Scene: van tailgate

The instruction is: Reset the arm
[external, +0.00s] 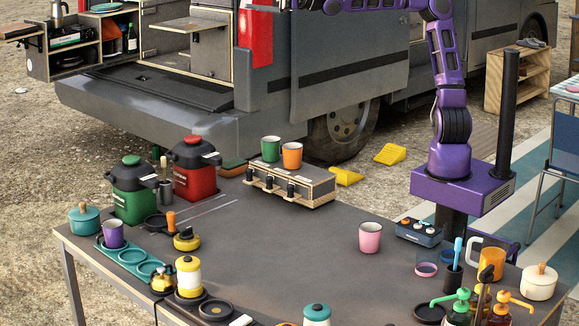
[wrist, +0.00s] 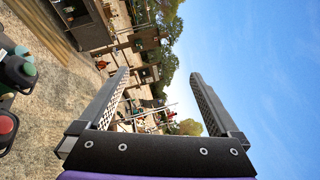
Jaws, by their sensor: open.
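My purple arm (external: 448,85) rises from its base at the right of the external view. It bends at the top and reaches left, partly cut off by the upper picture edge. My gripper shows in the wrist view (wrist: 158,82) with its two fingers wide apart and nothing between them. The wrist view is turned on its side, with sky on the right and ground on the left. In the external view the gripper is at the top edge and mostly out of frame. It is high above the table (external: 290,235), touching nothing.
The grey van (external: 150,105) stands behind the table. A green jug (external: 132,195), a red jug (external: 195,170) and a box with cups (external: 290,184) stand at the table's back. A pink cup (external: 370,238) stands near my base. The table's middle is clear.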

